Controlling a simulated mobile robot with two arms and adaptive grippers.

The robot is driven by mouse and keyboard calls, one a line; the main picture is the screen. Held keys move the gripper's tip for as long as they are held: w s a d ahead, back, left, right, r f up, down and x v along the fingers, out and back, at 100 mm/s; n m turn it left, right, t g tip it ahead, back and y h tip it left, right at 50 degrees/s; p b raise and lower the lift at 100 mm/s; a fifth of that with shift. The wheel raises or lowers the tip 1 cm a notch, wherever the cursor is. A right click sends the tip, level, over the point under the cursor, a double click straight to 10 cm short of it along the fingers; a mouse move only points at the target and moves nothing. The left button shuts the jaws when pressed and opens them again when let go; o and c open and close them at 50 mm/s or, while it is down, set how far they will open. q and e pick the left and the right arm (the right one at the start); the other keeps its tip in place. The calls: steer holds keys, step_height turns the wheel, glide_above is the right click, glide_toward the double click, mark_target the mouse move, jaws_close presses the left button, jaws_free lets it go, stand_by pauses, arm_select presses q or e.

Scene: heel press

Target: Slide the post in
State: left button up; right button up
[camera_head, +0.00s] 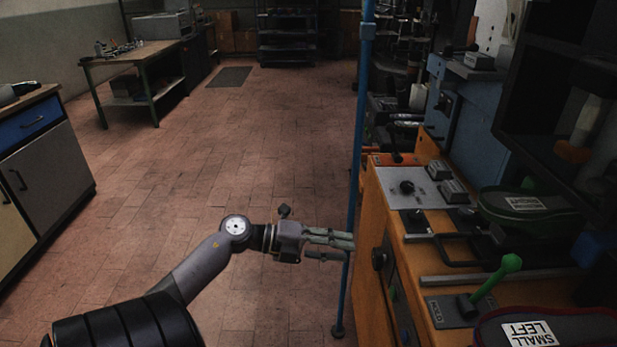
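A thin blue upright pole (361,120) runs from the top of the head view down to a small dark foot on the floor, just left of the orange press cabinet. My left gripper (335,247) reaches in from the left, its fingers pointing right. A narrow gap shows between the upper and lower fingers, and their tips overlap the pole; contact cannot be told. On the cabinet, a lever with a green knob (511,263) leans up to the right from a dark plate. Pads labelled SMALL LEFT (575,328) and SMALL RIGHT (520,203) lie at the right. My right gripper is out of view.
The orange cabinet (368,260) with a grey control panel (410,187) fills the right side. A workbench (127,56) stands at the back left and a drawer cabinet (45,165) at the left edge.

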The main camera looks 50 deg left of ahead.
arm_select(q)
steer(key=v, duration=0.6)
steer(key=shift+s+a+b, duration=0.15)
steer(key=shift+s+b, duration=0.05)
steer(key=shift+b, duration=0.1)
steer(key=shift+r, duration=0.15)
